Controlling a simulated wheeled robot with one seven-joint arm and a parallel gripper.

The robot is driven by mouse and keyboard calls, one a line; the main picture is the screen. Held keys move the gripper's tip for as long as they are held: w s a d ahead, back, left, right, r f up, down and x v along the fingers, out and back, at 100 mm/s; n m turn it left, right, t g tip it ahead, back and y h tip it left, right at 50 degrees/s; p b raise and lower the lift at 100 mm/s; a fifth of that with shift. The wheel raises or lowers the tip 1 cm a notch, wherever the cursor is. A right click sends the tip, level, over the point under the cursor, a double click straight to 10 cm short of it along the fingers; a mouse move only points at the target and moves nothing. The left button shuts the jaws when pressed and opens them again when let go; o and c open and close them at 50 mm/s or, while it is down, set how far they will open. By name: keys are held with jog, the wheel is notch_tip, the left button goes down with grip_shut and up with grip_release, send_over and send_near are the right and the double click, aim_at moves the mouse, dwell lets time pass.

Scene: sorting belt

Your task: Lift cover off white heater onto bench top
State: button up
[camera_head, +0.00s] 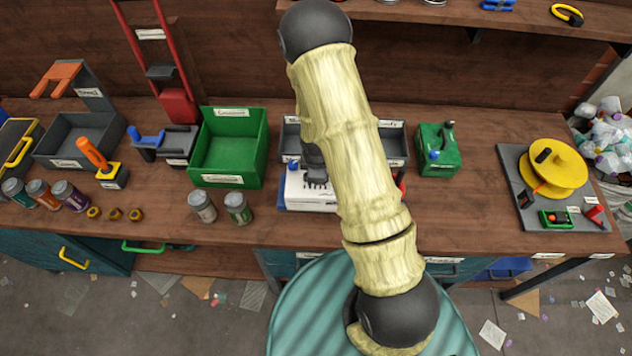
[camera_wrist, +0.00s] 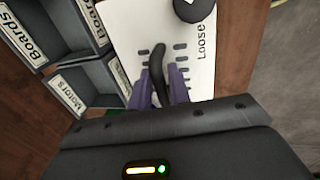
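The white heater (camera_head: 308,194) stands on the bench near its front edge, partly hidden behind my arm in the head view. In the wrist view its white slotted cover (camera_wrist: 128,22) fills the upper middle. A dark handle (camera_wrist: 157,66) rises from the cover. My gripper (camera_wrist: 163,88) has its two purple fingers on either side of this handle, very close to it. I cannot tell whether they press on it. In the head view the fingers are hidden by my arm.
A green bin (camera_head: 228,182) stands left of the heater, with two cans in front. Grey labelled bins (camera_wrist: 90,75) sit behind the heater. A green can (camera_head: 438,160) stands to the right. Bare bench top (camera_head: 460,215) lies right of the heater, before a grey board with a yellow reel (camera_head: 568,165).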

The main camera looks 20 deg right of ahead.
jog(key=shift+c, duration=0.5)
grip_shut()
jog(key=shift+r, duration=0.1)
notch_tip(320, 180, up, 10)
jog(key=p, duration=0.7)
